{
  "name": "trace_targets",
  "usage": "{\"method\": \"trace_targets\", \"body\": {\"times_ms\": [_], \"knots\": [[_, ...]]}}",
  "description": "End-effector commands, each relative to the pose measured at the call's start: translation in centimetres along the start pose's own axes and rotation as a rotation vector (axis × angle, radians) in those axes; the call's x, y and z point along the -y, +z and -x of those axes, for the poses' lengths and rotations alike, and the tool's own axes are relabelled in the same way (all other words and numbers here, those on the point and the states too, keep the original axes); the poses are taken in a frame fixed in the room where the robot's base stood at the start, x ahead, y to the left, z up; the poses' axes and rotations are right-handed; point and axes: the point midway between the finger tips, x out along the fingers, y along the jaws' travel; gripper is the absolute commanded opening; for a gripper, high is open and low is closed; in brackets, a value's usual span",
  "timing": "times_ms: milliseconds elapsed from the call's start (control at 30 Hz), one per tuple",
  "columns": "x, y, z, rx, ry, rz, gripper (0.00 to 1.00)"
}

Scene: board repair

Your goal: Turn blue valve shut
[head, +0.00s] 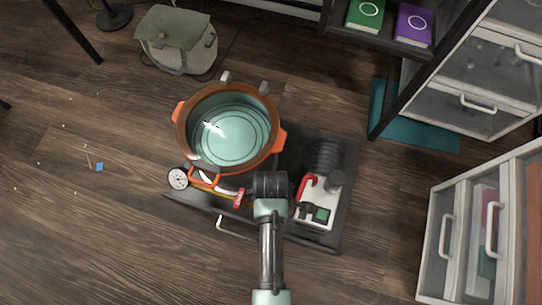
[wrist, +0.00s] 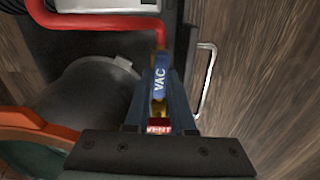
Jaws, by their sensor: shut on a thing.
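The blue valve handle (wrist: 159,84), marked VAC, shows in the wrist view between the two dark fingers of my gripper (wrist: 160,98). The fingers are shut on it. The handle runs lengthwise up the picture, in line with the end of the red hose (wrist: 105,24). Some brass of the valve shows below it. A red handle (wrist: 158,129) marked VENT shows between the fingers nearer the palm; it also shows in the head view (head: 239,198). In the head view my gripper (head: 270,186) is over the board, and its body hides the blue handle.
The pot (head: 181,130) with orange handles stands left of my gripper. A round gauge (head: 178,179) is at its lower left. The white and red pump (head: 318,205) stands close on the right. These rest on a dark platform (head: 345,165) with a handle (head: 233,231). Floor at left is mostly clear.

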Motion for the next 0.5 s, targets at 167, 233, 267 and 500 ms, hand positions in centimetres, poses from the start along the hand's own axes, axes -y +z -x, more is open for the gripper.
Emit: {"method": "trace_targets", "body": {"times_ms": [167, 233, 267, 500], "knots": [[0.06, 0.00, 0.54, 0.001, -0.004, -0.113, 0.00], [0.07, 0.00, 0.58, 0.001, -0.003, -0.171, 0.00], [0.08, 0.00, 0.60, 0.001, -0.004, -0.197, 0.00], [0.08, -0.03, 0.51, 0.002, -0.003, -0.424, 0.00]]}}
